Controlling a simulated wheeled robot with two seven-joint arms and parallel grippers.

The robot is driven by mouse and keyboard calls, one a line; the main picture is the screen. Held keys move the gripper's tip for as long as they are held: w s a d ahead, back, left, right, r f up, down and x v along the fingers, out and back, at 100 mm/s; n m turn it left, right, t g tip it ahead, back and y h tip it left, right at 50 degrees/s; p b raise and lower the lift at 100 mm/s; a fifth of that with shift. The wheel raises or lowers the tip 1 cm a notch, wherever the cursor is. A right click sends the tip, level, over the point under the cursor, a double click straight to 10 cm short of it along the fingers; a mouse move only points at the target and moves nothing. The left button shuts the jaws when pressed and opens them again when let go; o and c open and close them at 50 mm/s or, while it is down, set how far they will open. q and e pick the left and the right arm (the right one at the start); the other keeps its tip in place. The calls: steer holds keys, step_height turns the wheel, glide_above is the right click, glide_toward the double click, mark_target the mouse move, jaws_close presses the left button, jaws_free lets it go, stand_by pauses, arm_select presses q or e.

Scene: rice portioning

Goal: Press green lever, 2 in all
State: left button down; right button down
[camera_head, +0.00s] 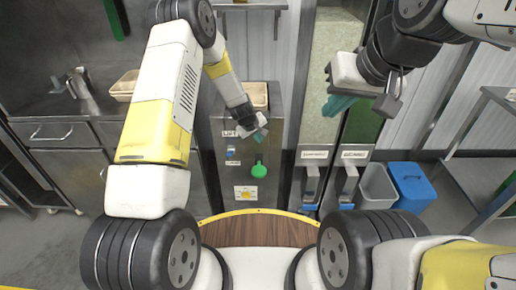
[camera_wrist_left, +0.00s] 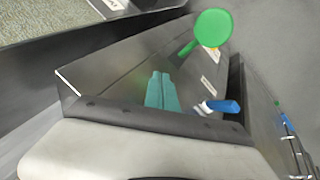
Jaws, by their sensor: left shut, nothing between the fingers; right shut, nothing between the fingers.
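The green lever (camera_head: 259,170) has a round paddle and sits on the front of a grey metal dispenser (camera_head: 272,135) in the head view. In the left wrist view the green lever (camera_wrist_left: 211,28) shows past the fingertips, up and to the right. My left gripper (camera_head: 259,134) is above the lever, close to the dispenser front, and apart from the lever's paddle. Its teal fingers (camera_wrist_left: 162,92) are shut with nothing between them. My right gripper (camera_head: 340,104) is raised at the right, in front of the tall dispensers. It is shut and empty.
A blue lever (camera_wrist_left: 222,106) is on the dispenser beside my left fingers. A tray (camera_head: 125,86) stands on the left counter. A grey bin (camera_head: 377,186) and a blue bin (camera_head: 410,184) stand on the floor at right. Tall dispensers (camera_head: 327,75) stand right of the lever.

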mark_target(258, 168)
arm_select(q)
steer(key=shift+s+f, duration=0.45)
steer(key=shift+f, duration=0.9)
steer(key=shift+s+f, duration=0.45)
steer(key=shift+f, duration=0.95)
steer(key=shift+s+f, duration=0.45)
steer(key=shift+f, duration=0.9)
steer(key=shift+f, duration=0.15)
steer(key=shift+s+f, duration=0.15)
steer(key=shift+f, duration=0.1)
steer(key=shift+s+f, duration=0.3)
steer(key=shift+f, duration=0.5)
steer(key=shift+s+f, duration=0.25)
steer(key=shift+f, duration=0.6)
steer(key=shift+s+f, duration=0.3)
steer(key=shift+f, duration=0.5)
stand_by(1.0)
